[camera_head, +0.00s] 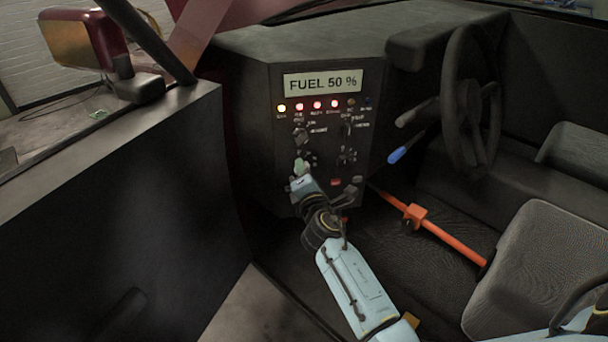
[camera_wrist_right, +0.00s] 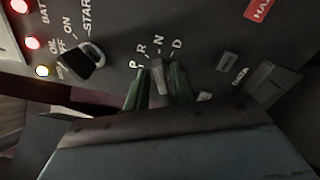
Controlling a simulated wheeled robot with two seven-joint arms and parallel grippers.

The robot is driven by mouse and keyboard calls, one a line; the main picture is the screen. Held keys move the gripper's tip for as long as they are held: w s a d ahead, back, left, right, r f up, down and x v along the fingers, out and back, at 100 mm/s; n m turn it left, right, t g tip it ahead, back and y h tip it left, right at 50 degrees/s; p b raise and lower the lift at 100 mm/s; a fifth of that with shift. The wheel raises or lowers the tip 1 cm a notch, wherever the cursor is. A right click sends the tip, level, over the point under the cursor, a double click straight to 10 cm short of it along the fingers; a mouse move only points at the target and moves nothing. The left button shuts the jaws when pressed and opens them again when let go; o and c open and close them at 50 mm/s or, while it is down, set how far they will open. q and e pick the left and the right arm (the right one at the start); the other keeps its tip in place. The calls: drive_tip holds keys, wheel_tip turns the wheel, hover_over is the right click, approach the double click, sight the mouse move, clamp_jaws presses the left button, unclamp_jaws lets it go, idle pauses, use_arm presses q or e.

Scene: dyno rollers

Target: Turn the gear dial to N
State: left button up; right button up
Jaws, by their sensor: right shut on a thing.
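The gear dial (camera_wrist_right: 158,82) is a small grey knob on the dark control panel (camera_head: 262,130), with the letters P, R, N, D in an arc above it in the right wrist view. Its upper end points up toward the N and R; I cannot tell exactly which. My right gripper (camera_wrist_right: 157,85) has its green fingers on both sides of the dial, shut on it. In the head view the right gripper (camera_head: 301,168) is against the lower left of the panel and hides most of the dial. My left gripper is not in view.
The key switch (camera_wrist_right: 82,60) is left of the dial in the wrist view, a grey switch (camera_wrist_right: 272,85) to its right. A fuel display (camera_head: 323,82) and lit lamps sit above. The steering wheel (camera_head: 470,95), orange lever (camera_head: 440,232) and seat (camera_head: 545,270) are to the right.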

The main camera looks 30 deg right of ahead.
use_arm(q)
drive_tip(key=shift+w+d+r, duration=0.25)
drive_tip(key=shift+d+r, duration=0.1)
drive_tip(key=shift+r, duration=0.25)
use_arm(e)
drive_tip(key=shift+m, duration=0.7)
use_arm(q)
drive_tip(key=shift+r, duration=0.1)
use_arm(e)
drive_tip(key=o, duration=0.7)
